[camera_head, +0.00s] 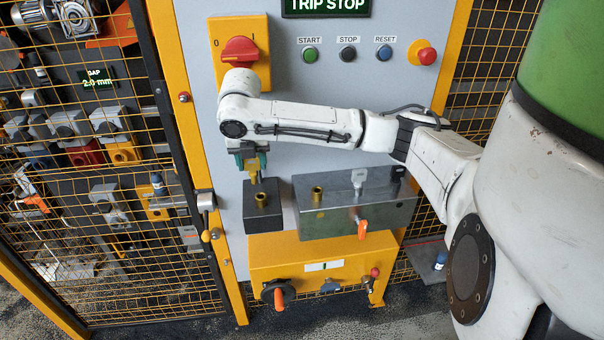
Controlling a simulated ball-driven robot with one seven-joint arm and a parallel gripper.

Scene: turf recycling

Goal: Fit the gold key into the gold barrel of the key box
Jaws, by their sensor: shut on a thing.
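My gripper (254,166) points down above a dark block (258,222) and is shut on the gold key (255,178). The key hangs over the block's short gold barrel (262,200); whether its tip touches that barrel I cannot tell. Right of the block is the grey metal key box (340,218). Its own gold barrel (317,194) stands at the left of its top, with no key in it. A silver key (358,178) and a black key (397,176) stand upright in the box's top. An orange-handled key or lever (362,229) is on its front.
A yellow panel (318,262) with an orange-handled switch juts out below. Behind are a grey cabinet with a red rotary switch (239,52), several buttons and a red stop knob (426,56). Yellow mesh fencing (100,180) stands at left. Space above the box's gold barrel looks clear.

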